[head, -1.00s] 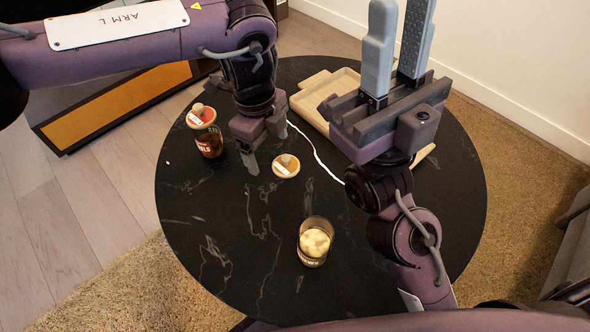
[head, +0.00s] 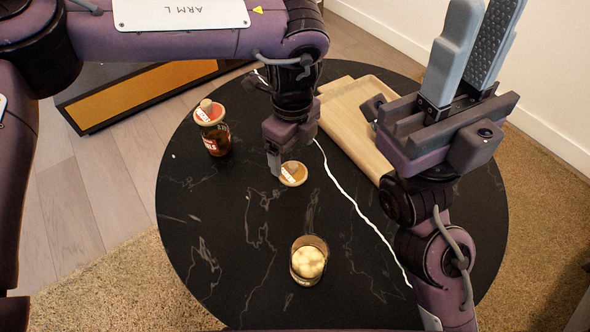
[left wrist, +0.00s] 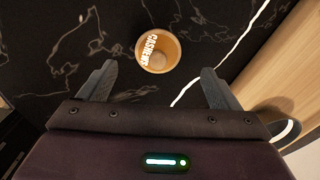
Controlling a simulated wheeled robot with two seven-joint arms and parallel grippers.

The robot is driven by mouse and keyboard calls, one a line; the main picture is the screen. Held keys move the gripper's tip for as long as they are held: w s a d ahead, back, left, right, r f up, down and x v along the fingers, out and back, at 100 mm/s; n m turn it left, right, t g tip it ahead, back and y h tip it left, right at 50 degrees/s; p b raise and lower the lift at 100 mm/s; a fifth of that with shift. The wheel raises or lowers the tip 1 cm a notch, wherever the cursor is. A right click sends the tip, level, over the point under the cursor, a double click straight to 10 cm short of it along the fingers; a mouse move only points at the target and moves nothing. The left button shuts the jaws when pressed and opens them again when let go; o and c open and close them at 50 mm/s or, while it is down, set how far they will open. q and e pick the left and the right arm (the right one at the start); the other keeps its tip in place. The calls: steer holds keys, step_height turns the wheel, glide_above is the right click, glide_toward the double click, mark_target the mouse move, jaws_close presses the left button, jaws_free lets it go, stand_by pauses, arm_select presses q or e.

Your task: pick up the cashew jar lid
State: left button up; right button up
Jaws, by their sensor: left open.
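The cashew jar lid (head: 293,174) is a round, wood-coloured disc with a pale label. It lies on the black marble table, and the left wrist view shows the lid (left wrist: 158,53) with "CASHEWS" lettering. My left gripper (head: 284,163) is open and empty, pointing down close to the lid. In the left wrist view the lid sits beyond and between my fingertips (left wrist: 158,70), not gripped. An open glass jar of pale nuts (head: 309,261) stands nearer on the table. My right gripper (head: 484,25) is raised at the right, fingers up, open and empty.
A second jar (head: 217,140) with a red-labelled, knobbed lid stands left of the lid. A wooden tray (head: 346,112) lies at the back right. A white cord (head: 358,203) crosses the table right of the lid. The table's front left is clear.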

mark_target(293, 165)
arm_select(q)
step_height(293, 165, down, 5)
steer(key=shift+s+f+b, duration=0.1)
steer(key=shift+s+b, duration=0.05)
steer(key=shift+b, duration=1.05)
steer(key=c, duration=1)
